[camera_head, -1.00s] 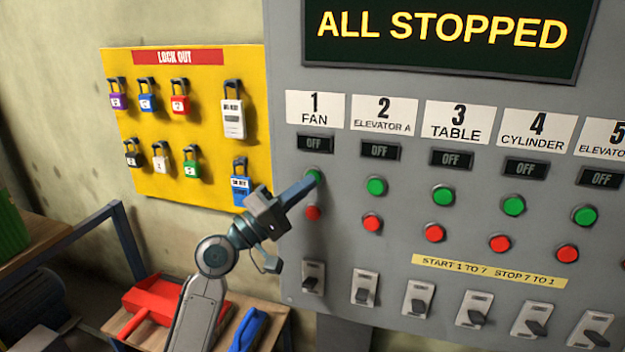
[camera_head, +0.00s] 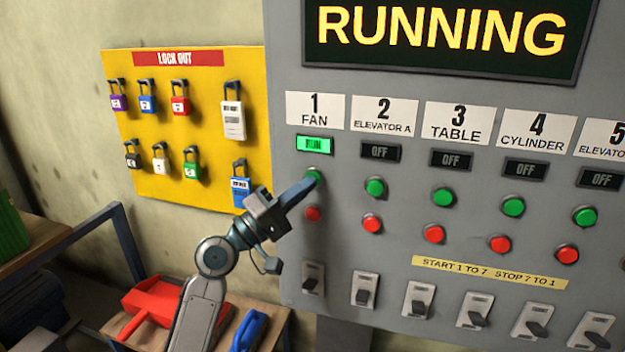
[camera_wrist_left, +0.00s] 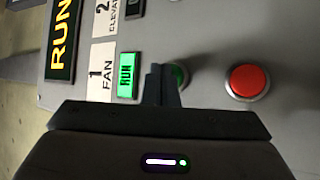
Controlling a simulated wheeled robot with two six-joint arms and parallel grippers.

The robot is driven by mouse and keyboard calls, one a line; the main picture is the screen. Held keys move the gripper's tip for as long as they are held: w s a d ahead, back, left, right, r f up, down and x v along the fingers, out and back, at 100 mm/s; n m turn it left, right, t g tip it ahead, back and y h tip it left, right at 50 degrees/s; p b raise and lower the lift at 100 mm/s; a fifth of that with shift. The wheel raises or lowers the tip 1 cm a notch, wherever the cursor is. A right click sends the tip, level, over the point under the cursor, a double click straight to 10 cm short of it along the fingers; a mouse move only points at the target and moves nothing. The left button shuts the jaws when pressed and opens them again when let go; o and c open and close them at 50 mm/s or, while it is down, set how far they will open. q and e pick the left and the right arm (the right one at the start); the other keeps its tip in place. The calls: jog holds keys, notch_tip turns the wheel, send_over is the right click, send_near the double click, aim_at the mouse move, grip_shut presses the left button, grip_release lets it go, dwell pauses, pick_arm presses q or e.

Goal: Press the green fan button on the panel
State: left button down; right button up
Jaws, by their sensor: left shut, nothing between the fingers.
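The green fan button (camera_head: 313,175) is in the first column of the grey panel (camera_head: 385,225), under the "1 FAN" label (camera_head: 314,110). My left gripper (camera_head: 313,182) is shut and empty, with its fingertips at the green button, partly covering it. In the left wrist view the shut fingers (camera_wrist_left: 162,80) overlap the green button (camera_wrist_left: 180,76); exact contact is hard to see. The fan indicator (camera_head: 315,144) is lit green and reads "RUN". The top display (camera_head: 440,28) reads "RUNNING". My right gripper is not in view.
The red fan button (camera_head: 313,213) is just below the fingers, and toggle switches (camera_head: 313,278) line the panel's lower part. Other columns read "OFF". A yellow lockout board (camera_head: 200,95) with padlocks hangs left. A red dustpan (camera_head: 160,303) lies on a bench below.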

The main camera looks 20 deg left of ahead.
pick_arm(q)
jog(key=shift+s, duration=0.6)
jog(key=shift+s+a+p, duration=0.1)
jog(key=shift+s+p, duration=0.4)
jog(key=shift+s, duration=2)
jog(key=shift+f, duration=0.15)
